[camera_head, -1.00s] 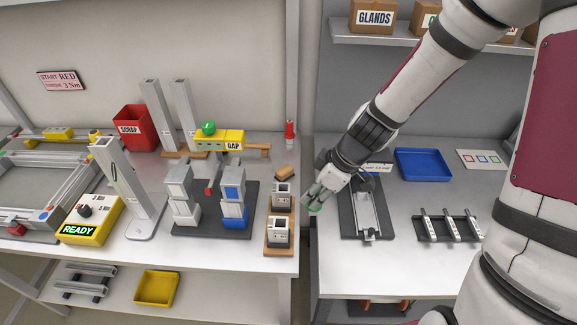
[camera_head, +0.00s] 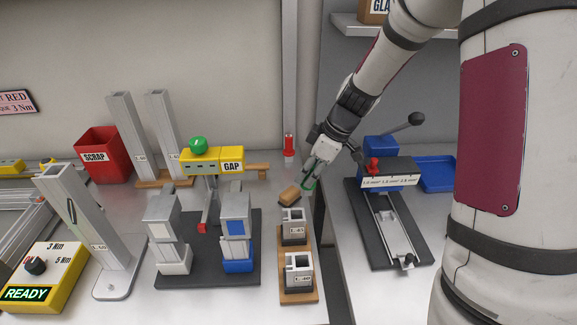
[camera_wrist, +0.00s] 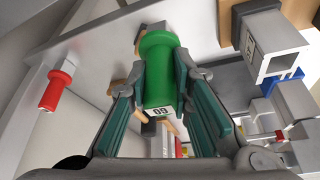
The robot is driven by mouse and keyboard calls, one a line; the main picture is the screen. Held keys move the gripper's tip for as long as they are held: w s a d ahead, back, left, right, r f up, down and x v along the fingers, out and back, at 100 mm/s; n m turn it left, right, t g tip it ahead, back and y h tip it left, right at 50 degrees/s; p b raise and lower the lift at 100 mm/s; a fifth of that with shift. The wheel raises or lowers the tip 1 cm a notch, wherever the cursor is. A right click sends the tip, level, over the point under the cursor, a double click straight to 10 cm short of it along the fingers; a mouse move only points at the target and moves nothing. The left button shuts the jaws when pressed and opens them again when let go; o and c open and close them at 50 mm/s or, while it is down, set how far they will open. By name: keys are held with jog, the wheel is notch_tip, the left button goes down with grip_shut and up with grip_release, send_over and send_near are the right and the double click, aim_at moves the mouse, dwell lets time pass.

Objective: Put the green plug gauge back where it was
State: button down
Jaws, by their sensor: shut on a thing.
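My gripper (camera_head: 311,178) is shut on the green plug gauge (camera_wrist: 162,75), a bright green cylinder with a wider collar and a white label, held between the two teal fingers in the wrist view. In the head view the gripper hangs by the right edge of the left bench, above and right of a small brown block, and the gauge is hard to tell from the fingers.
Square-holed grey blocks (camera_head: 298,268) stand on a wooden base in front of the brown block (camera_head: 289,194). A yellow GAP fixture (camera_head: 215,160) is to the left. A gap separates the benches; a blue-ended slide fixture (camera_head: 380,148) is on the right bench.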

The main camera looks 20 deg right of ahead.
jog(key=shift+w+a+f+p, duration=0.2)
jog(key=shift+w+f, duration=0.6)
jog(key=shift+w, duration=1.25)
jog(key=shift+w+a+f+p, duration=0.15)
jog(key=shift+w+f, duration=0.6)
jog(key=shift+w, duration=1.3)
jog(key=shift+w+a+f+p, duration=0.2)
jog(key=shift+w+f, duration=0.6)
jog(key=shift+w, duration=1.25)
jog(key=shift+f, duration=0.15)
jog(key=c, duration=1.4)
grip_release()
jog(key=shift+c, duration=0.2)
